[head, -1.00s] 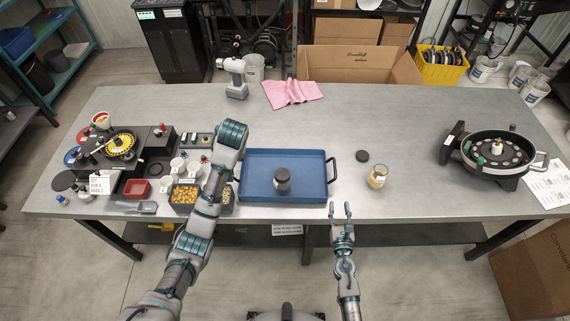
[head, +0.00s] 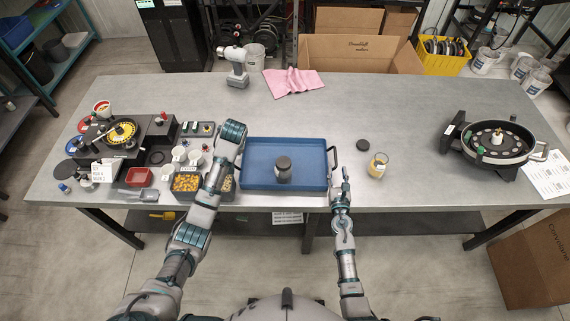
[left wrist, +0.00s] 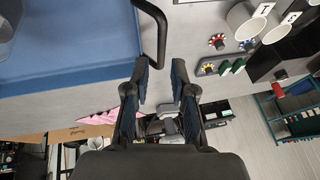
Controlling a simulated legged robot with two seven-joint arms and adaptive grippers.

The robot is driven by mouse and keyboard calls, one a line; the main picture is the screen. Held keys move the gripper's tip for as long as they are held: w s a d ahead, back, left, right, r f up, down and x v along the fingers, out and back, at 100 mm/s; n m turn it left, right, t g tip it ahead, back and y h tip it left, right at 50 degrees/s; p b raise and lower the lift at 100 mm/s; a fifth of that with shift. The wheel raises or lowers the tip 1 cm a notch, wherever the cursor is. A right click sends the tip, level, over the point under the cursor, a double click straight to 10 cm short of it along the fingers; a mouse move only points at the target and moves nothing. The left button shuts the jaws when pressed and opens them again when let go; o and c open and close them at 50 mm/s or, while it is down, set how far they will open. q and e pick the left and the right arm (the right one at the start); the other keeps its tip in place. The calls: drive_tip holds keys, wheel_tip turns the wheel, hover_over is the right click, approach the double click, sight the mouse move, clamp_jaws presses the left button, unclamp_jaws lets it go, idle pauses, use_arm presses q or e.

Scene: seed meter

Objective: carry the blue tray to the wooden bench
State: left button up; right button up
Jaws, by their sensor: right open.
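The blue tray (head: 260,184) lies flat on the grey table, with a black handle at each short side. A grey jar with a dark lid (head: 283,170) stands in it. My right gripper (head: 345,175) is open beside the tray's right handle (head: 335,158); I cannot tell if they touch. In the head view my left wrist hides the left handle and the left fingers. In the left wrist view my left gripper (left wrist: 161,76) is open, with the black handle (left wrist: 160,28) just ahead of and between its fingertips. No wooden bench is recognisable in view.
A yellow-filled jar (head: 378,166) and a black lid (head: 362,145) lie right of the tray. A seed meter (head: 497,145) stands further right.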

sight(335, 148)
use_arm(q)
drive_tip(key=x, duration=0.6)
drive_tip(key=shift+w+a+f, duration=0.1)
drive_tip(key=shift+a, duration=0.05)
use_arm(e)
drive_tip(key=w, duration=0.6)
drive_tip(key=shift+w+a, duration=0.1)
drive_tip(key=shift+w, duration=0.05)
use_arm(q)
drive_tip(key=shift+x, duration=0.8)
use_arm(e)
drive_tip(key=shift+w, duration=0.75)
use_arm(q)
clamp_jaws()
use_arm(e)
drive_tip(key=c, duration=0.7)
clamp_jaws()
